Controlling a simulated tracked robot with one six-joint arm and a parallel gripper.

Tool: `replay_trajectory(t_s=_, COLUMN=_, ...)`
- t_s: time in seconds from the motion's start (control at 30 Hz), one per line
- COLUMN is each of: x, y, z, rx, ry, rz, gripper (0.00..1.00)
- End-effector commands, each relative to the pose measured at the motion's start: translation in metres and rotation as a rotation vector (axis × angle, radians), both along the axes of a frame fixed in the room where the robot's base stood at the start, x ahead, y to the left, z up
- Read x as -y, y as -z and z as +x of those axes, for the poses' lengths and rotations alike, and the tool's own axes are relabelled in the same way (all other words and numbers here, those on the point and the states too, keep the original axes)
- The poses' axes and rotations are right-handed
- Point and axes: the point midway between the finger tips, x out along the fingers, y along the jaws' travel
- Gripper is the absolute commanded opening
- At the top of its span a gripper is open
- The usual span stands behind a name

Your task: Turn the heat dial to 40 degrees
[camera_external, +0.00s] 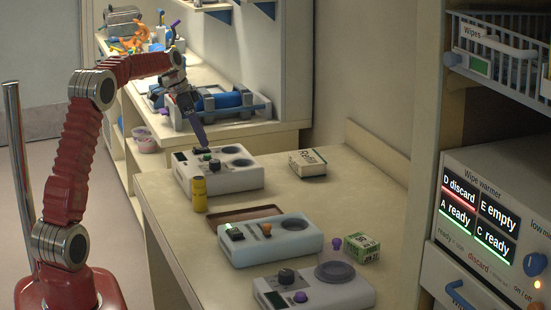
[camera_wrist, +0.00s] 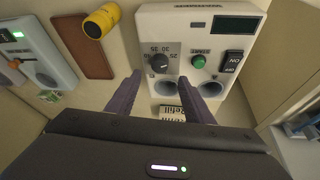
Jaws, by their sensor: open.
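The white warmer unit (camera_external: 232,181) stands at the back of the near counter. In the wrist view the same unit (camera_wrist: 179,18) shows upside down, with a dark display at its top. Its heat dial is a black knob (camera_wrist: 159,63) on a grey plate with numbers including 25, 30 and 35. I cannot tell its exact setting. My gripper (camera_wrist: 160,77) is open, its two purple fingers apart on either side of the dial's line. In the external view my gripper (camera_external: 205,149) reaches down over the unit. I cannot tell whether it touches the dial.
A green START button (camera_wrist: 198,62) and a black ON switch (camera_wrist: 232,62) sit beside the dial. A yellow cylinder (camera_external: 199,195) and brown tray (camera_external: 243,213) stand nearer. A unit with an orange knob (camera_external: 266,229) and another unit (camera_external: 330,292) follow. A small box (camera_external: 308,163) lies behind.

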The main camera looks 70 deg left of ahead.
Motion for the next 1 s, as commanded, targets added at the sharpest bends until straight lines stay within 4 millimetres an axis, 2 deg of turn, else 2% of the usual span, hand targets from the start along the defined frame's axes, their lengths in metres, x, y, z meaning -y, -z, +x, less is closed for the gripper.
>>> replay_trajectory(t_s=0.2, x=0.005, y=0.033, z=0.012, rx=-0.002, ry=0.001, rz=-0.001, gripper=0.47)
replay_trajectory(t_s=0.5, x=0.009, y=0.071, z=0.027, rx=-0.002, ry=0.001, rz=-0.001, gripper=0.47)
replay_trajectory(t_s=0.7, x=0.010, y=0.079, z=0.031, rx=0.000, ry=0.000, rz=0.001, gripper=0.47)
replay_trajectory(t_s=0.93, x=0.010, y=0.080, z=0.032, rx=0.000, ry=0.000, rz=0.001, gripper=0.47)
replay_trajectory(t_s=1.0, x=0.010, y=0.080, z=0.031, rx=0.000, ry=0.000, rz=0.001, gripper=0.44)
